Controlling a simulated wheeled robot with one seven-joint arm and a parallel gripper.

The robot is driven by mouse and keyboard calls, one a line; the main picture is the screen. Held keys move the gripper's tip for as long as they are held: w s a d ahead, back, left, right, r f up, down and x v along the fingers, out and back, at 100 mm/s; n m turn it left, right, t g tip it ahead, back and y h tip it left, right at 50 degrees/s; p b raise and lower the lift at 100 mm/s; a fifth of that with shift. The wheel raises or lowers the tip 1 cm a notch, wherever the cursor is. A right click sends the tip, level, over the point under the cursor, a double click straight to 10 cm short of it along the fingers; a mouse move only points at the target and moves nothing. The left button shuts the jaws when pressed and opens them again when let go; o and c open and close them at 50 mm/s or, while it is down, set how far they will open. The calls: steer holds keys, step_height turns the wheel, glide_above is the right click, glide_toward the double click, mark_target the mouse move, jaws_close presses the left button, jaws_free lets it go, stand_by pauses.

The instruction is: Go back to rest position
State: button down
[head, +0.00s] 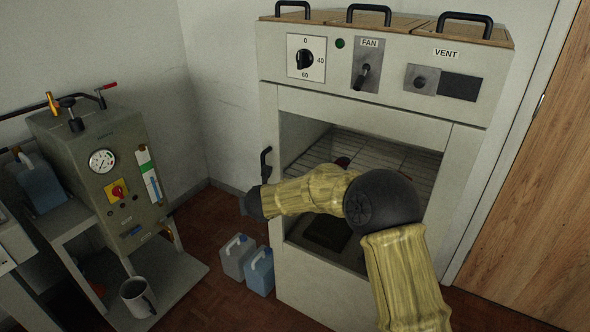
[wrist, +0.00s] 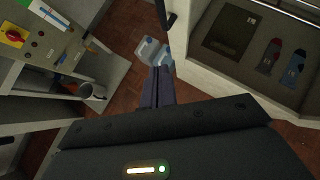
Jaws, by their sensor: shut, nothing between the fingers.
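My arm, in a yellow patterned sleeve, crosses in front of the grey cabinet (head: 447,239) in the head view. My gripper (head: 246,206) points left, beside the cabinet's black front handle (head: 266,165), with its tips small and partly hidden. In the wrist view the fingers of my gripper (wrist: 157,82) are together with nothing between them. They overlap the picture of the jugs (wrist: 152,53) on the floor beyond; I cannot tell the gap. The cabinet's front is open, and my arm hides part of the opening.
A grey boiler unit (head: 90,150) with a gauge stands at left, a mug (head: 138,297) on its lower shelf. A grey jug (head: 236,257) and a blue jug (head: 261,273) stand on the floor. Inside the cabinet lie a dark plate (wrist: 234,33), a red bottle (wrist: 293,62) and a blue bottle (wrist: 269,55).

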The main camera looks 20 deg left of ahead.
steer(key=shift+d, duration=0.1)
steer(key=s+d+r+n, duration=0.2)
steer(key=d+n, duration=0.7)
steer(key=d, duration=0.2)
steer(key=s+d+r+n, duration=0.2)
steer(key=d+n, duration=0.7)
steer(key=d, duration=0.1)
steer(key=s+d+f+n+g+h, duration=0.1)
steer(key=s+d+n+g+h, duration=0.15)
steer(key=s+d+n, duration=0.6)
steer(key=s+d+f+n+g+h, duration=0.2)
steer(key=s+d+n+g, duration=0.15)
steer(key=s+d, duration=1)
step_height(320, 180, up, 21)
steer(key=d+n+p, duration=0.1)
steer(key=p, duration=2)
steer(key=shift+w+d, duration=0.35)
steer(key=shift+d, duration=0.05)
